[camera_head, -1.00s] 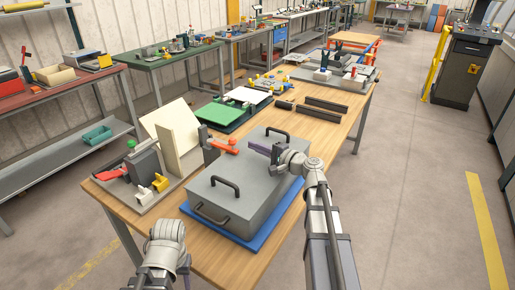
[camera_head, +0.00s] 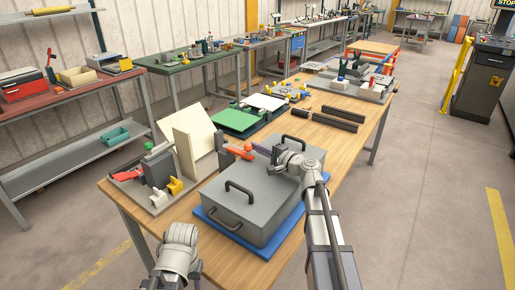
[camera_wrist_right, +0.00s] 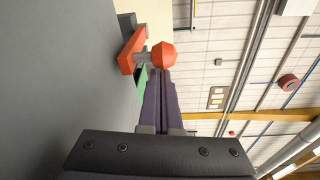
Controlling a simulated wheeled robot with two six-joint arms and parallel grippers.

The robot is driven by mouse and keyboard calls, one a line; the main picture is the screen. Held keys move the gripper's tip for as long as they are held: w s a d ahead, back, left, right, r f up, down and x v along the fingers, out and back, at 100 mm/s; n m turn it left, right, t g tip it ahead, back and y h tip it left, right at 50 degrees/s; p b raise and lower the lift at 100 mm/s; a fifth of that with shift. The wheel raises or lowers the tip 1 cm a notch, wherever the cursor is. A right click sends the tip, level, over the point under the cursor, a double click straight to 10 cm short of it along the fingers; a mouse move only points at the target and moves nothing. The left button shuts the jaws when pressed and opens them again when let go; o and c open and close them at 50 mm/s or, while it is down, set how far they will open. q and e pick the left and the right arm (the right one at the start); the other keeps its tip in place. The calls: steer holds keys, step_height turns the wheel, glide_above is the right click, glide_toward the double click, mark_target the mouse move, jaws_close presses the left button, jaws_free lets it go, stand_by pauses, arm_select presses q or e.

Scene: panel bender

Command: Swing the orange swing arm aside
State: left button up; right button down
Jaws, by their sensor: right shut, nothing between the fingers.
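The orange swing arm (camera_head: 236,151) lies behind the left part of the big grey box's far edge. In the right wrist view the orange arm (camera_wrist_right: 131,50) ends in a round orange knob (camera_wrist_right: 163,55). My right gripper (camera_head: 259,148) reaches in over the grey box, its purple fingers pointing left at the arm's knob end. In the right wrist view the fingers (camera_wrist_right: 158,78) are together and empty, their tips at the knob. I cannot tell whether they touch it. Of my left arm only links show at the bottom; its gripper is out of view.
The grey box (camera_head: 255,195) with black handles stands on a blue base (camera_head: 258,250) under my right arm. A cream panel (camera_head: 186,150) and a fixture with a red lever (camera_head: 128,174) stand to the left. Dark bars (camera_head: 334,121) lie farther back on the wooden table.

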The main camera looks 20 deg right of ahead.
steer(key=shift+s+a, duration=0.25)
steer(key=shift+s, duration=0.05)
steer(key=shift+s+a, duration=0.75)
steer(key=shift+a, duration=0.05)
steer(key=a, duration=0.2)
steer(key=s+a, duration=0.1)
steer(key=a, duration=0.1)
steer(key=s+a, duration=0.1)
steer(key=a, duration=0.1)
steer(key=shift+s+a, duration=0.15)
steer(key=shift+s, duration=0.1)
steer(key=shift+w+a, duration=0.2)
steer(key=shift+a, duration=1.8)
steer(key=v, duration=0.8)
